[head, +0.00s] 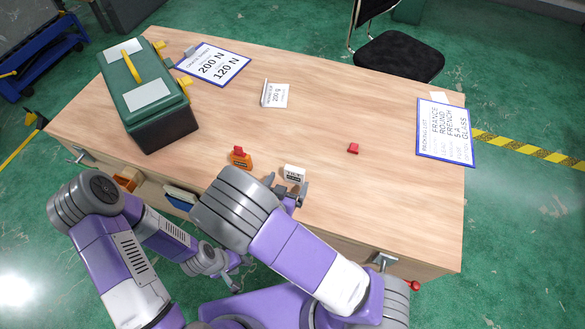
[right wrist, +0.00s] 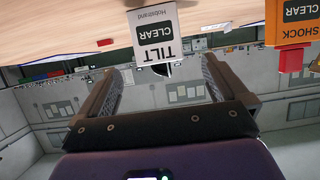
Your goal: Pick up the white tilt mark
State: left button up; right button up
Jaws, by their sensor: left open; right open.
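The white tilt mark (head: 293,173) stands near the front edge of the wooden table (head: 330,110). In the right wrist view the tilt mark (right wrist: 155,32) appears upside down, with "TILT CLEAR" on its face. My right gripper (head: 288,188) is open right in front of it. In the right wrist view the right gripper's fingers (right wrist: 159,78) are spread, with the mark beyond their tips and nothing clearly held. My left gripper (head: 222,266) is open and empty, low in front of the table.
An orange shock mark (head: 240,159) stands left of the tilt mark, and its face also shows in the right wrist view (right wrist: 292,22). A small red piece (head: 353,148) lies to the right.

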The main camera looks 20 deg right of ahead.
aim_at(294, 173)
jog(key=shift+w+d+f, duration=0.2)
jog(key=shift+w+d, duration=0.1)
jog(key=shift+d, duration=0.05)
jog(key=b+x, duration=0.2)
jog(key=x, duration=0.2)
jog(key=shift+w+d+r, duration=0.15)
jog(key=shift+w, duration=0.1)
jog(key=c, duration=1.1)
